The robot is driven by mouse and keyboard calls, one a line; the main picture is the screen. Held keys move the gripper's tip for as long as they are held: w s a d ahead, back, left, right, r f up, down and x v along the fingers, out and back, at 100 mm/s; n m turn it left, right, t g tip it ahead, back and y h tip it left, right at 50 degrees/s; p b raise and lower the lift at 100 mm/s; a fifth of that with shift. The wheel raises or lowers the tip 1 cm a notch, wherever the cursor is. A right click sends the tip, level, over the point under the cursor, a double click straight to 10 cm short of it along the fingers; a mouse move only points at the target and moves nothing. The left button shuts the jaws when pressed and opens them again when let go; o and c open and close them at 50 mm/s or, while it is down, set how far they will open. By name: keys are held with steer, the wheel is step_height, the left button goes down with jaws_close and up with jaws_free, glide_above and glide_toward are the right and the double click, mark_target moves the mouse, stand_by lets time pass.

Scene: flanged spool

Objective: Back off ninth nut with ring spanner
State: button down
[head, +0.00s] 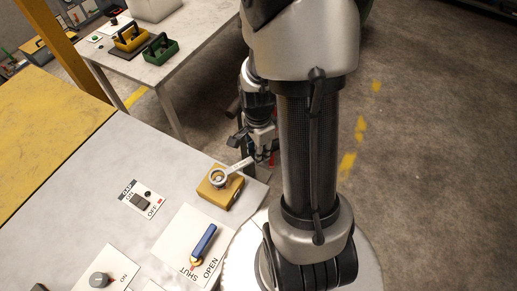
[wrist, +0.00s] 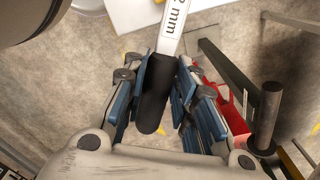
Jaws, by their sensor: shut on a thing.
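The ring spanner (head: 241,165) has a light metal shaft, and its ring end lies over a yellow block at the table's corner. I cannot tell whether the ring rests on the block or sits just above it. In the wrist view the spanner's dark handle (wrist: 154,92) lies between the fingers, and its pale shaft carries a label ending in "2 mm". My gripper (head: 265,147) is shut on the handle, just off the table's edge; it also shows in the wrist view (wrist: 160,88). I cannot make out the spool or any nut.
The yellow block (head: 218,195) stands on the grey table (head: 95,185). A blue-handled SHUT/OPEN lever (head: 203,243), a switch panel (head: 141,200) and a knob panel (head: 100,279) are nearby. A red part (wrist: 234,112) and dark post (wrist: 268,112) stand right of my fingers.

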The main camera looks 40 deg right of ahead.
mark_target(253, 150)
steer(key=shift+f+b, duration=1.25)
steer(key=shift+f, duration=0.35)
steer(key=shift+w+d+n, duration=0.1)
steer(key=shift+w+n, duration=1.1)
steer(key=shift+w, duration=0.25)
steer(key=w+n, duration=0.2)
steer(key=shift+w+a+p, duration=0.2)
steer(key=shift+w+p, duration=0.15)
steer(key=shift+w, duration=0.05)
steer(key=shift+w+n, duration=0.1)
steer(key=shift+n, duration=0.2)
